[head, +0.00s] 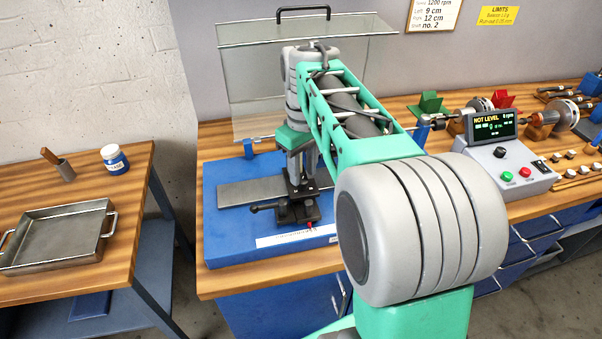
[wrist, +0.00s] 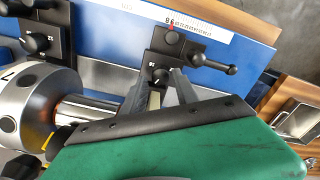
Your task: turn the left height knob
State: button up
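The left pedestal has a black block (head: 296,208) on the blue machine base (head: 222,240), with a side lever (head: 265,207). In the wrist view the black block (wrist: 190,45) carries round knobs and the lever (wrist: 222,67). A dark knob with a white pointer mark (wrist: 158,76), which looks like the left height knob, lies at my fingertips. My gripper (head: 297,180) points down over the block, and its grey fingers also show in the wrist view (wrist: 169,80). Whether they touch or grip the knob I cannot tell. My arm hides much of the machine's right part.
A clear guard (head: 235,70) with a black handle stands behind. A console (head: 510,165) reading "NOT LEVEL" stands at the right. In the wrist view a silver rotor (wrist: 35,105) and another knobbed block (wrist: 38,38) are close on the left. A metal tray (head: 60,238) rests on the side table.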

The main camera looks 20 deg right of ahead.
aim_at(302, 183)
jog(key=shift+f, duration=1.15)
grip_shut()
